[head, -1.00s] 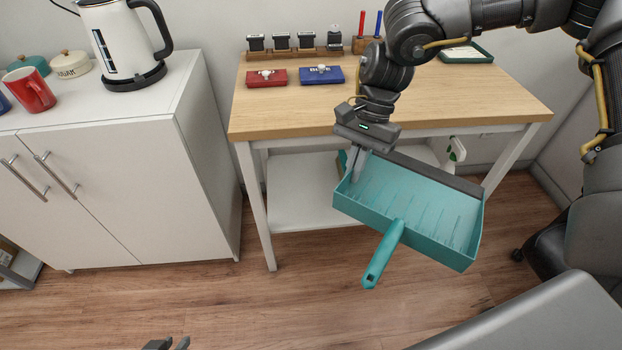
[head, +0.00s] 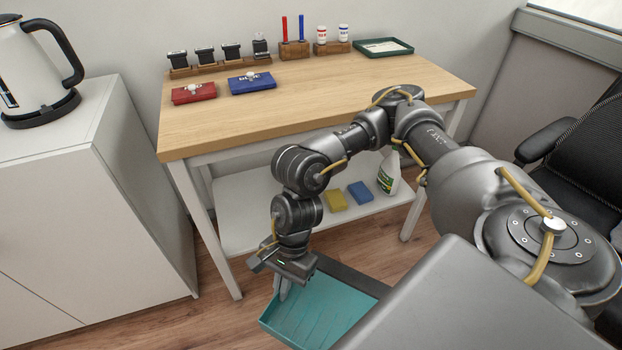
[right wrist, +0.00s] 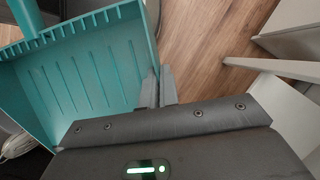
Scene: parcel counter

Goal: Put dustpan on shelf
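The teal dustpan (head: 318,310) hangs low in front of the table, partly hidden by my own body in the head view. My right gripper (head: 282,290) is shut on the dustpan's side wall. In the right wrist view the dustpan (right wrist: 85,75) fills the left side, and the two fingers (right wrist: 157,90) pinch its edge. The white shelf (head: 245,220) is under the wooden table, behind my right arm and above the dustpan in the picture. My left gripper is out of view.
A yellow sponge (head: 336,200), a blue sponge (head: 360,192) and a spray bottle (head: 389,172) stand on the shelf's right part. The shelf's left part looks clear. Table legs (head: 198,225) flank it. A white cabinet (head: 90,200) is left, an office chair (head: 570,150) right.

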